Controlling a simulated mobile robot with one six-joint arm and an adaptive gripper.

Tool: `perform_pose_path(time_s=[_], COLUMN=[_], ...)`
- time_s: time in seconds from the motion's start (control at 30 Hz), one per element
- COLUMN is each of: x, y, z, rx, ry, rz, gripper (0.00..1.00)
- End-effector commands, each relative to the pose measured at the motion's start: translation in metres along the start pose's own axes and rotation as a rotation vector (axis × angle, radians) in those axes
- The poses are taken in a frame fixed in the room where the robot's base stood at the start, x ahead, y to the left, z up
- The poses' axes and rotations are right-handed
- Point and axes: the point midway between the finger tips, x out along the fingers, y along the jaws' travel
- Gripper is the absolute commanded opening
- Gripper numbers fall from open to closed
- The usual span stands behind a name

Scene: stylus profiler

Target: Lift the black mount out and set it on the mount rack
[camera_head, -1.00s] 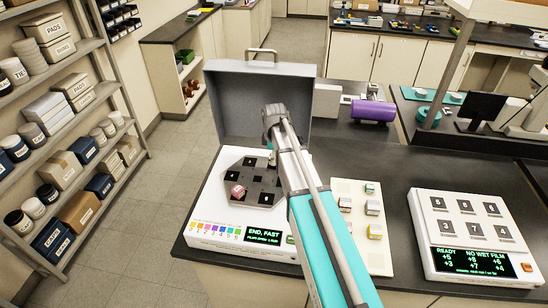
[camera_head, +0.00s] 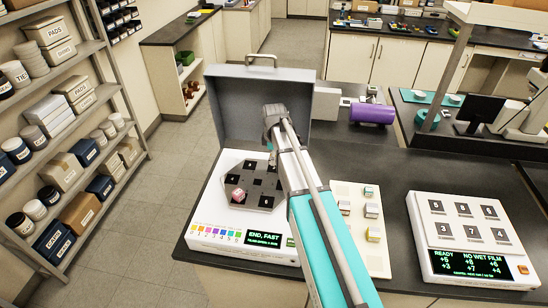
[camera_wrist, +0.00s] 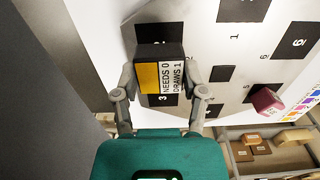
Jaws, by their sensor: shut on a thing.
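A black mount (camera_wrist: 172,49) with a yellow and white label reading "NEEDS 0 DRAWS 1" is between the fingers of my gripper (camera_wrist: 160,76) in the wrist view. My gripper is shut on it, one finger on each side. The mount is over the plate beside the number 3; I cannot tell if it is clear of its pocket. In the head view my gripper (camera_head: 272,158) is at the back right of the grey plate (camera_head: 236,179), and my arm hides the mount. The mount rack seems to be the cream tray (camera_head: 376,262) right of my arm.
A pink mount (camera_head: 238,195) sits on the plate and also shows in the wrist view (camera_wrist: 266,99). Several small blocks stand on the cream tray. The grey raised lid (camera_head: 235,105) stands behind the plate. A white numbered panel (camera_head: 450,230) lies at the right.

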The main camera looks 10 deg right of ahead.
Motion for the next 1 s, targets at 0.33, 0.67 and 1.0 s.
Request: perform_pose_path(time_s=[0.33,0.67,1.0], x=[-0.024,-0.046,-0.049], y=[0.000,0.000,0.000], z=[0.000,0.000,0.000], rx=[0.000,0.000,0.000], ry=[0.000,0.000,0.000], rz=[0.000,0.000,0.000], gripper=[0.00,0.00,0.00])
